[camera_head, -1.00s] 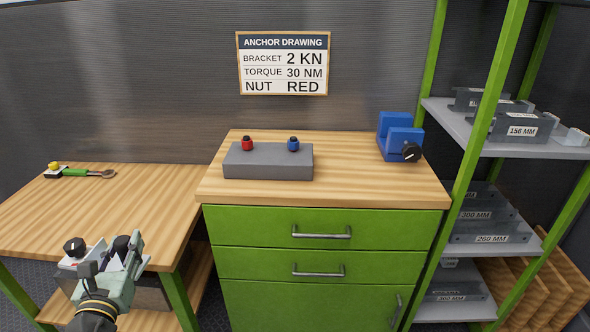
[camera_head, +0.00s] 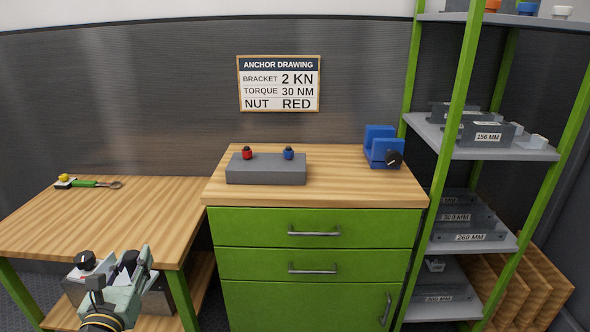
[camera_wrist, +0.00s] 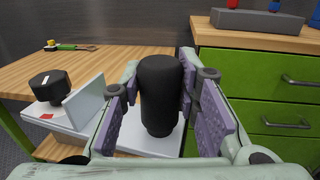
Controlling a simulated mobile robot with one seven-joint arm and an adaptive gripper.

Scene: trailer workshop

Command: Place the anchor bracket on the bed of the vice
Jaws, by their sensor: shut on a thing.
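My gripper (camera_head: 135,260) is at the lower left of the head view, in front of the low wooden table. In the wrist view its purple pads (camera_wrist: 155,115) are shut around a thick black upright grip. The grip appears to belong to the white anchor bracket (camera_wrist: 82,104), which has a flat base, an upright plate, a black knob and a small red mark. The bracket's underside is hidden. The blue vice (camera_head: 378,140), with a black knob, stands at the back right of the green cabinet's top, far from my gripper. Its bed is hard to make out.
A grey block (camera_head: 265,170) with a red and a blue nut stands on the cabinet top (camera_head: 300,193). A green-handled wrench (camera_head: 95,184) lies on the low table (camera_head: 90,220). A green-framed shelf (camera_head: 490,150) with labelled grey parts stands right of the cabinet. A drawing sign hangs above.

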